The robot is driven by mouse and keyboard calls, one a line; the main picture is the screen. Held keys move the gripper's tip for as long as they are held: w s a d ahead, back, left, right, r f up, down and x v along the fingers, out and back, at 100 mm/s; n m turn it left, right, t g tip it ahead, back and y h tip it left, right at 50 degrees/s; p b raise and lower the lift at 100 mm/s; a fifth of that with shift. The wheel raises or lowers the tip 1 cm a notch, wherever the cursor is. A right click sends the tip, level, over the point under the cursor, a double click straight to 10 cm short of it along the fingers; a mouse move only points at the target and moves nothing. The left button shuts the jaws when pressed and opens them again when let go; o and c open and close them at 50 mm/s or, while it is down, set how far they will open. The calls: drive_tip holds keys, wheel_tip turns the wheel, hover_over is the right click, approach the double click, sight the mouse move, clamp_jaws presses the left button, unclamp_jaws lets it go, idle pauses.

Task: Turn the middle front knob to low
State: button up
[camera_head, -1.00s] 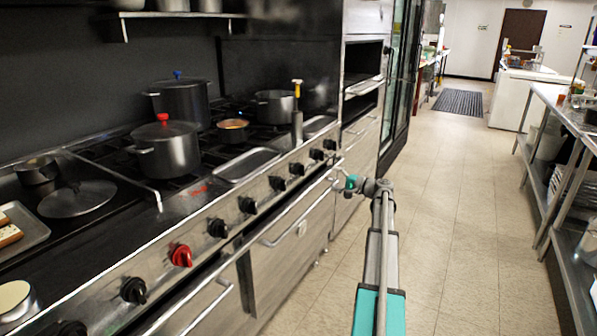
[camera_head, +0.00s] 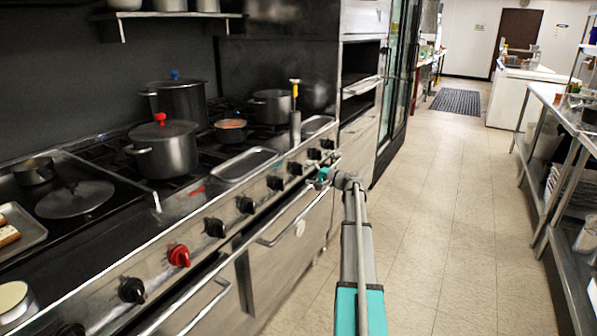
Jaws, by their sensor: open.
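A row of several black knobs, with one red knob (camera_head: 179,255) among them, runs along the stove's front panel (camera_head: 160,275). A black knob (camera_head: 245,204) sits around the middle of the visible row; which one counts as the middle front knob I cannot tell for sure. Other black knobs (camera_head: 275,182) sit farther along. My gripper (camera_head: 312,184) is open and empty, in front of the panel near the far knobs, apart from them as far as I can see. The knob markings are too small to read.
A long oven handle (camera_head: 285,224) juts out below the knobs, close to my gripper. A pot with a red-knobbed lid (camera_head: 165,150) and a steel tray (camera_head: 245,164) stand on the stovetop. The tiled aisle (camera_head: 430,220) to the right is clear.

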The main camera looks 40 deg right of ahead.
sight(299, 170)
drive_tip(key=shift+x, duration=1.85)
drive_tip(key=shift+c, duration=0.3)
drive_tip(key=c, duration=1)
drive_tip(key=shift+n, duration=0.5)
drive_tip(key=n, duration=0.5)
drive_tip(key=shift+n, duration=0.4)
